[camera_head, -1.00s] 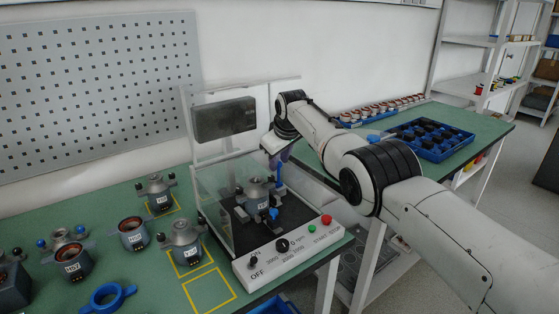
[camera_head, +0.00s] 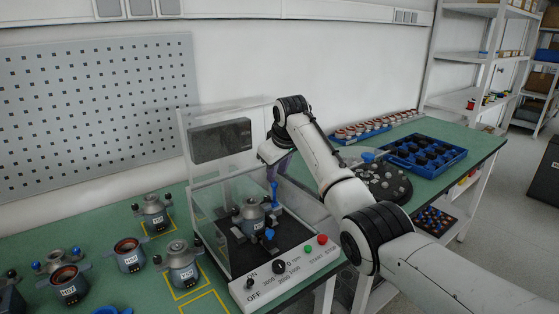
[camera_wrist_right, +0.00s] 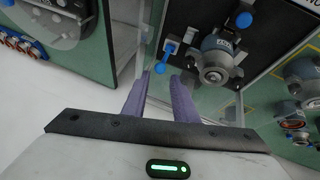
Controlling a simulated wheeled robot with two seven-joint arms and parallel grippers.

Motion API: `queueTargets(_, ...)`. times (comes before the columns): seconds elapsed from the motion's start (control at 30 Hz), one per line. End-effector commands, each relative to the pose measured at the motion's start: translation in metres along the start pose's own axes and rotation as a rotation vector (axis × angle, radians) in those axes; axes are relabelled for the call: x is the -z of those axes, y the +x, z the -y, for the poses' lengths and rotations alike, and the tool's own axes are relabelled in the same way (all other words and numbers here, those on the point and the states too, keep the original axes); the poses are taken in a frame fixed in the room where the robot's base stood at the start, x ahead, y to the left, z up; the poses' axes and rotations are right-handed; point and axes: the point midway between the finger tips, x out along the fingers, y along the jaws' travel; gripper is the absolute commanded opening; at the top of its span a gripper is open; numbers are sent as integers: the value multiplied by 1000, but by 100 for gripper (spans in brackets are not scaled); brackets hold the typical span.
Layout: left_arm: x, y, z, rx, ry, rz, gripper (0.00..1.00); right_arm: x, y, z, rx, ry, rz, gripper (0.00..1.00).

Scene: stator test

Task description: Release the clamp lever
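The clamp lever (camera_head: 274,193) is blue and stands roughly upright inside the clear-walled tester, at the back right of a grey stator (camera_head: 249,214). In the right wrist view the lever (camera_wrist_right: 165,55) has a blue ball end close to my fingertips, and the stator (camera_wrist_right: 216,60) is right of it. A second blue knob (camera_head: 269,234) sits in front of the stator. My right gripper (camera_head: 282,165) reaches down beside the lever. Its two purple fingers (camera_wrist_right: 167,73) are apart, with nothing visibly held. Whether they touch the lever is unclear. My left gripper is out of view.
A control panel (camera_head: 290,272) with knobs and buttons is in front. Several stators stand left on the green bench (camera_head: 100,232). A blue tray (camera_head: 455,158) lies on the right bench.

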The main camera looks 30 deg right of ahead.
Motion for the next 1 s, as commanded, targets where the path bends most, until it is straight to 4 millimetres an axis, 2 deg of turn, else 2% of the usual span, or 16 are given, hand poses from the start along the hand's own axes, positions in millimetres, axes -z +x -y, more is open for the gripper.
queueTargets(0.2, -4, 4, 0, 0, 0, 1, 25, 1, -32, 0, -1, 1, -5, 26)
queueTargets(0.33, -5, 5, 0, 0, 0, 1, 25, 1, -44, 0, -1, 1, -3, 26)
queueTargets(1.0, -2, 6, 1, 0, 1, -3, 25, 1, -47, -1, -1, 1, -2, 26)
